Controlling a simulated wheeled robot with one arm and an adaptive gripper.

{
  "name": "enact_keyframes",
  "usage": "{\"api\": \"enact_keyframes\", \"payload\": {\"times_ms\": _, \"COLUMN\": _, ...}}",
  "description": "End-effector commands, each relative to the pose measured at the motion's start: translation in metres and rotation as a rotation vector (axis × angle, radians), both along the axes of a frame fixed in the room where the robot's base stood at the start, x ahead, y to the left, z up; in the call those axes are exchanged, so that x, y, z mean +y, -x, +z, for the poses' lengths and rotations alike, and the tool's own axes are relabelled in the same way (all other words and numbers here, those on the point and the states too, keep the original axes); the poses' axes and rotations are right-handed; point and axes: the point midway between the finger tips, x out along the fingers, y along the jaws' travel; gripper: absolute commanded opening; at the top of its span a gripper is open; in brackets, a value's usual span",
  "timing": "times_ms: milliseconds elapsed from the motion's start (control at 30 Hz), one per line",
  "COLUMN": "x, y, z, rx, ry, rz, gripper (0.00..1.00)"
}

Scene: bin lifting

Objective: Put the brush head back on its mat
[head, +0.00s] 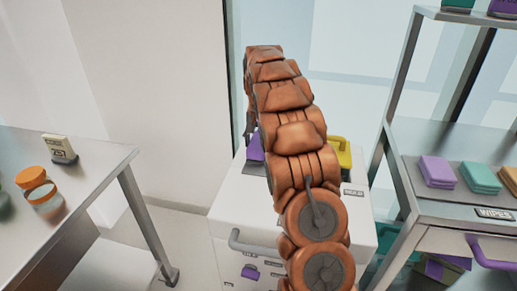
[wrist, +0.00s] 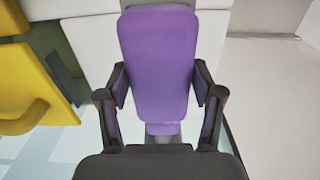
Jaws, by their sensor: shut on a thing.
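The purple brush head (wrist: 156,65) fills the middle of the wrist view, a rounded block with a narrower part towards my palm. My gripper (wrist: 160,84) has one finger on each side of it and is shut on it. In the head view the purple brush head (head: 255,148) shows left of my arm, above the white cabinet top. A grey mat (head: 254,168) lies just under it there. I cannot tell whether the two touch. My arm hides most of the gripper in the head view.
A yellow object (head: 340,152) stands on the white cabinet (head: 238,218), right of my arm; it also shows in the wrist view (wrist: 30,85). A metal table (head: 95,160) with jars is at left. A shelf rack (head: 405,190) with folded wipes is close at right.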

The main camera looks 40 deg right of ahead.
Motion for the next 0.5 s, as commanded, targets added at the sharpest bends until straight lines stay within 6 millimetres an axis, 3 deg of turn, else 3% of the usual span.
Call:
{"api": "enact_keyframes", "payload": {"times_ms": 200, "x": 0.0, "y": 0.001, "z": -0.026, "rx": 0.003, "ry": -0.002, "rz": -0.001, "gripper": 0.38}}
{"api": "enact_keyframes", "payload": {"times_ms": 500, "x": 0.0, "y": 0.001, "z": -0.027, "rx": 0.002, "ry": -0.001, "rz": 0.0, "gripper": 0.38}}
